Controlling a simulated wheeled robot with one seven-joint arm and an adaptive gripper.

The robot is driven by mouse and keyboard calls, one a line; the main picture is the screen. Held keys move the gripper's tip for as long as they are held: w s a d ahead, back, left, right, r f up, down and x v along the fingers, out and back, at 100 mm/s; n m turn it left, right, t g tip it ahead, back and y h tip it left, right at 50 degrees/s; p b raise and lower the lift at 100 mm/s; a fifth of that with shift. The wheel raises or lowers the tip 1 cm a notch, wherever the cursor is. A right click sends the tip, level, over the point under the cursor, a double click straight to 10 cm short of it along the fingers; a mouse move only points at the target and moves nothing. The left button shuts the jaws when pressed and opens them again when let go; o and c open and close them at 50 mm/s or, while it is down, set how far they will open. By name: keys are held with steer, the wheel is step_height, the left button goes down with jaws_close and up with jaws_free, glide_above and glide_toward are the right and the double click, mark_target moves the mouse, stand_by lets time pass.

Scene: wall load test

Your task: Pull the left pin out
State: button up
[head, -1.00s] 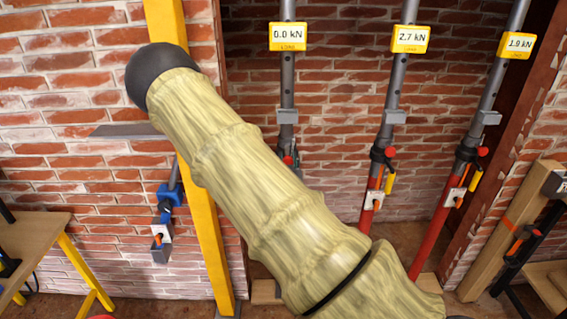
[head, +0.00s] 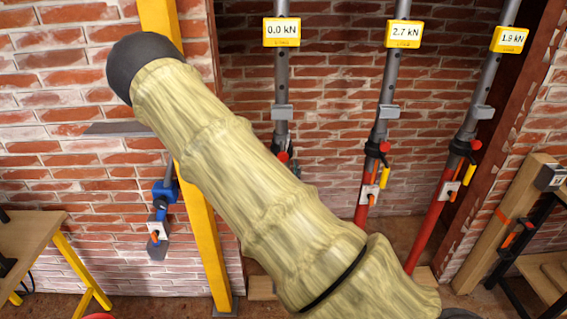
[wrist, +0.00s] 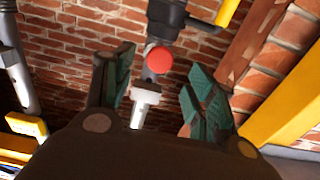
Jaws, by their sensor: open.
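The left prop (head: 281,75) is a grey steel tube with a 0.0 kN display (head: 282,32). In the wrist view a round red knob (wrist: 159,60) is seen end on, at a grey prop tube. It looks like a pin head, but which prop it belongs to is not clear there. My gripper (wrist: 160,78) is open, its green-padded fingers to either side of the knob in the picture. No contact shows. The head view does not show the gripper clearly.
The middle prop (head: 388,75) reads 2.7 kN and the right prop (head: 485,90) 1.9 kN; both have red knobs and yellow handles. A yellow post (head: 200,215) stands left of the left prop. A wooden bench (head: 25,240) is at far left. Brick walls surround the recess.

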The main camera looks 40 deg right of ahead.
steer(key=shift+v, duration=2.6)
steer(key=s+a+f+n+g+y+b, duration=0.1)
steer(key=s+a+f+g+y, duration=0.2)
steer(key=f, duration=0.5)
steer(key=s+a+f+n+g+y, duration=0.1)
steer(key=s+a+f, duration=0.25)
steer(key=f, duration=0.45)
steer(key=s+a+f+n+g+y+b, duration=0.1)
steer(key=s+a+f+g+y, duration=0.2)
steer(key=f, duration=0.5)
steer(key=s+a+f+n+g+y, duration=0.2)
steer(key=s+a+f, duration=0.4)
steer(key=s+a, duration=0.3)
steer(key=s+a+f+n+g+y+b, duration=0.1)
steer(key=s+a+f+n+g+y, duration=0.1)
steer(key=s+a+f+g, duration=0.2)
steer(key=s+a+f, duration=0.3)
steer(key=s+a, duration=0.3)
steer(key=s, duration=0.1)
steer(key=shift+a+n+y+b, duration=0.3)
steer(key=shift+a+y, duration=0.05)
steer(key=shift+y, duration=0.05)
steer(key=shift+s+a+f+g, duration=0.2)
steer(key=shift+s+a+g, duration=0.05)
steer(key=shift+s+g, duration=0.1)
steer(key=shift+c, duration=0.4)
